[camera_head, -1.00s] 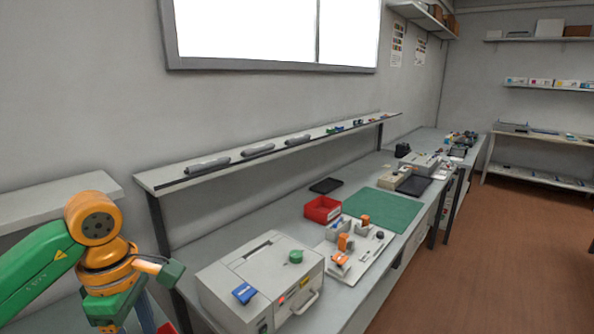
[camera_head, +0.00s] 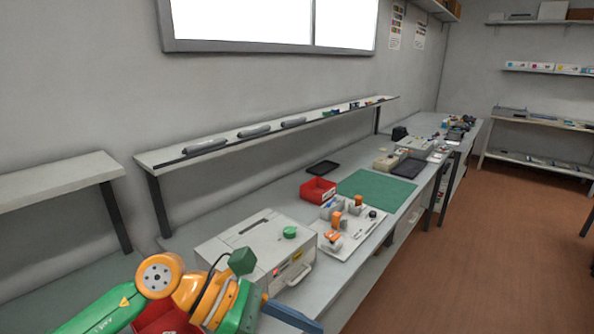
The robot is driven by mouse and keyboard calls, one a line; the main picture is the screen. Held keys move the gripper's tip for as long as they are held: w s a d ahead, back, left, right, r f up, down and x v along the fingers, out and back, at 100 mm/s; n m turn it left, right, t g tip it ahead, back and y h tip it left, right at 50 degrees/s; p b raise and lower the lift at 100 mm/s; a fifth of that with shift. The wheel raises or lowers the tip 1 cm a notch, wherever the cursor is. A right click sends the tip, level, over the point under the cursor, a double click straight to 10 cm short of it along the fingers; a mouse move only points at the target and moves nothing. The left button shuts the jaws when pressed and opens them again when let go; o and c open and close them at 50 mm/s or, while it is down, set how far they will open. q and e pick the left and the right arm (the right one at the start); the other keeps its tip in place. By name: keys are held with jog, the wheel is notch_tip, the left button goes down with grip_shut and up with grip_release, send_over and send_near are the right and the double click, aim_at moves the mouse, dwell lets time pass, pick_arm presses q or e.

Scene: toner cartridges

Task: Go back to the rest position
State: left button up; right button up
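My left arm, green with orange joints, comes in at the bottom left. Its wrist (camera_head: 225,300) is low in front of the grey box-shaped machine (camera_head: 262,240) and covers part of the machine's front left. A dark blue bar and some red show around the wrist at the bottom edge. I cannot make out the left fingers or whether they hold anything. My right gripper is not in view. A green round knob (camera_head: 290,232) is on top of the machine.
A long bench runs to the back right. It holds a white fixture board (camera_head: 365,228) with orange parts, a red bin (camera_head: 318,190), a green mat (camera_head: 385,187) and a black tray (camera_head: 322,167). A raised shelf (camera_head: 220,152) carries grey cylinders. Brown floor is clear at right.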

pick_arm(q)
jog(key=w+d+r+n+t+h, duration=0.2)
jog(key=d+r+n+t+h, duration=0.25)
jog(key=r+n+h, duration=0.6)
jog(key=w+a+n+t+y, duration=0.5)
jog(key=w+a+n+t, duration=0.1)
jog(key=n+t, duration=0.8)
jog(key=a+f+n+g+y, duration=0.1)
jog(key=a+f+n+y, duration=0.65)
jog(key=f+n, duration=0.25)
jog(key=a+f+n+g+y, duration=0.2)
jog(key=a+f+n+y, duration=0.4)
jog(key=f+n+y, duration=0.4)
jog(key=s+a+f+n+g, duration=0.3)
jog(key=s+f+n+g, duration=0.6)
jog(key=s+f, duration=1)
jog(key=s+f+m+g+b, duration=0.1)
jog(key=s+f+g+b, duration=0.15)
jog(key=f, duration=0.85)
jog(key=s+f+m+g+b, duration=0.15)
jog(key=f+b, duration=0.25)
jog(key=f, duration=0.6)
jog(key=s+a+f+b, duration=0.2)
jog(key=s+f+b, duration=0.1)
jog(key=s+f, duration=0.8)
jog(key=shift+f, duration=0.75)
